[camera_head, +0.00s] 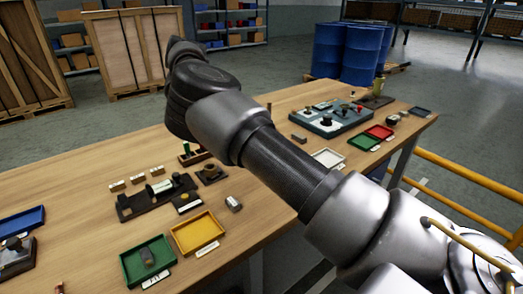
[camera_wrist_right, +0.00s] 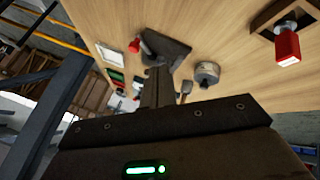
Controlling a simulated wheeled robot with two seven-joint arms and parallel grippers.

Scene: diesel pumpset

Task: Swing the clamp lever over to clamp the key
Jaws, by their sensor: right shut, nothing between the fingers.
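In the right wrist view, a red-knobbed lever (camera_wrist_right: 134,46) stands at the edge of a dark block (camera_wrist_right: 168,50) on the wooden table. It may be the clamp lever, but I cannot tell for sure, nor make out the key. My right gripper (camera_wrist_right: 158,82) is shut and empty. In that view its fingertips overlap the near side of the dark block; I cannot tell whether they touch. In the head view my right arm crosses the middle and hides part of the table; its fingers are not visible there. My left gripper is not in view.
The wooden table (camera_head: 105,224) carries a dark fixture with a pale cylinder (camera_head: 160,187), a yellow tray (camera_head: 197,232), a green tray (camera_head: 147,262) and a grey panel with knobs (camera_head: 333,117).

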